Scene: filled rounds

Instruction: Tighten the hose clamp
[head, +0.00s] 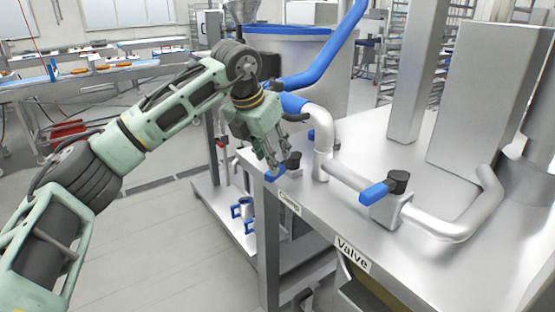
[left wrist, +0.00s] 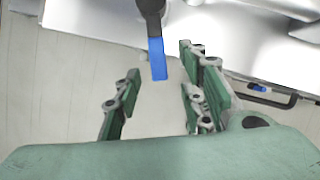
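The clamp's blue lever (head: 274,174) with its black pivot (head: 292,160) is at the near edge of the steel table, by the "Clamp" label (head: 289,203). My left gripper (head: 277,160) points down over this lever, partly covering it. In the left wrist view, the blue lever (left wrist: 157,58) and its black pivot (left wrist: 150,14) lie ahead, within the gap of my left gripper (left wrist: 159,77). Its fingers are spread and none is seen touching the lever. The blue hose (head: 320,65) runs down to a silver pipe (head: 322,140). My right gripper is not in view.
Tall steel housings (head: 488,95) stand on the table (head: 370,140) at the right. Blue-handled mugs (head: 242,209) are on a lower shelf. Floor at the left is open.

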